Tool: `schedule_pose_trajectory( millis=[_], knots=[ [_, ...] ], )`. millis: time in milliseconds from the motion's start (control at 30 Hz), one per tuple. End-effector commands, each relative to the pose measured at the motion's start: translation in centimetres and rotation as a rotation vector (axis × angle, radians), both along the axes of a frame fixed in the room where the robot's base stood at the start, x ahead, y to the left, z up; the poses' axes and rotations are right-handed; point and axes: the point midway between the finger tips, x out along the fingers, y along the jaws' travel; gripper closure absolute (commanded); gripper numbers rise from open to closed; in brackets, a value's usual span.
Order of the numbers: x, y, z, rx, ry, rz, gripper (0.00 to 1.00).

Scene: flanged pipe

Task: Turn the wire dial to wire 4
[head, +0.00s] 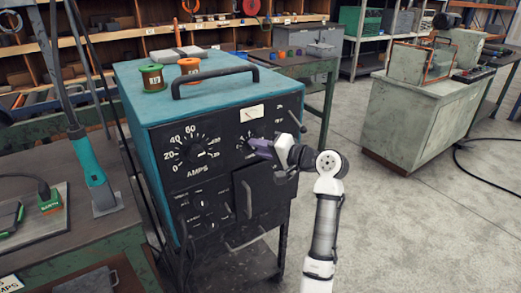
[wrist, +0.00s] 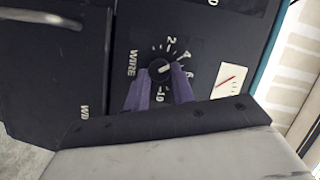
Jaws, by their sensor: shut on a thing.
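The wire dial (wrist: 159,68) is a round black knob with a white pointer mark, ringed by white numbers on the dark panel. Of these, 2, 4, 6 and 10 can be read in the wrist view. The mark slants to the upper right in that view, roughly toward the 4; its exact setting is hard to tell. My gripper (wrist: 161,78) has its purple fingers on either side of the knob, shut on it. In the head view my gripper (head: 256,146) reaches the panel from the right and hides much of the dial (head: 245,139).
The dial is on a blue welding machine (head: 130,90) with a black front. A larger amps dial (head: 193,150) sits to its left and a meter (head: 251,113) above. A black handle (head: 215,77) and spools top the machine. Open floor lies to the right.

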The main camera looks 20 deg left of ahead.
Motion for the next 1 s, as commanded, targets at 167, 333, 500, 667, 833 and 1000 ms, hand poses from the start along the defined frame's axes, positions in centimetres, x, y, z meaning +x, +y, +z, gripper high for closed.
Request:
schedule_pose_trajectory(
  millis=[167, 333, 500, 667, 833, 1000],
  knots=[
    [0.04, -0.08, 0.02, -0.020, -0.025, -0.002, 0.98],
    [0.03, -0.07, 0.04, -0.023, -0.030, -0.002, 0.98],
    [0.03, -0.07, 0.05, -0.023, -0.029, -0.002, 0.98],
    [0.03, -0.07, 0.05, -0.023, -0.030, -0.003, 0.66],
    [0.01, -0.03, 0.04, -0.022, -0.030, -0.002, 0.54],
    [-0.01, -0.01, 0.04, -0.022, -0.029, -0.001, 0.54]
  ],
)
